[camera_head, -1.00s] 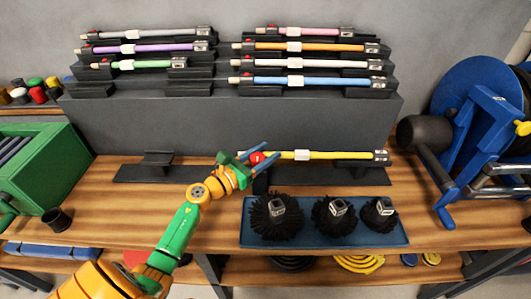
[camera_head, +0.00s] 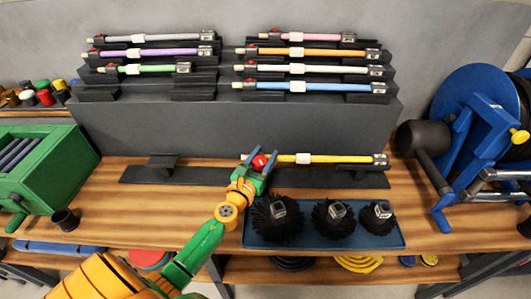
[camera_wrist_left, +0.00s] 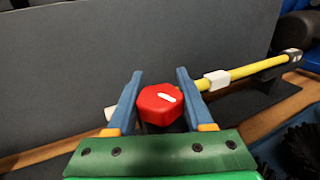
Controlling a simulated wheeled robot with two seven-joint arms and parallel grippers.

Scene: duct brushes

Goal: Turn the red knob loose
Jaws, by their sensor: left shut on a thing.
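The red knob (camera_head: 259,162) sits near the left end of a yellow rod (camera_head: 335,159) that lies on a low dark stand. It also shows in the left wrist view (camera_wrist_left: 160,104), with a white mark slanting on its top. My left gripper (camera_head: 261,158) has one blue finger on each side of the knob and is shut on it. In the left wrist view its fingers (camera_wrist_left: 158,100) flank the knob. The rod is level and runs to the right, with a white collar (camera_head: 303,158) and a grey block at its far end. My right gripper is not in view.
A blue tray (camera_head: 325,242) with three black brushes lies just in front of the rod. A dark rack (camera_head: 240,115) with several coloured rods stands behind. A green box (camera_head: 50,170) is at left, a blue reel (camera_head: 480,120) at right. An empty stand (camera_head: 163,162) is left of the knob.

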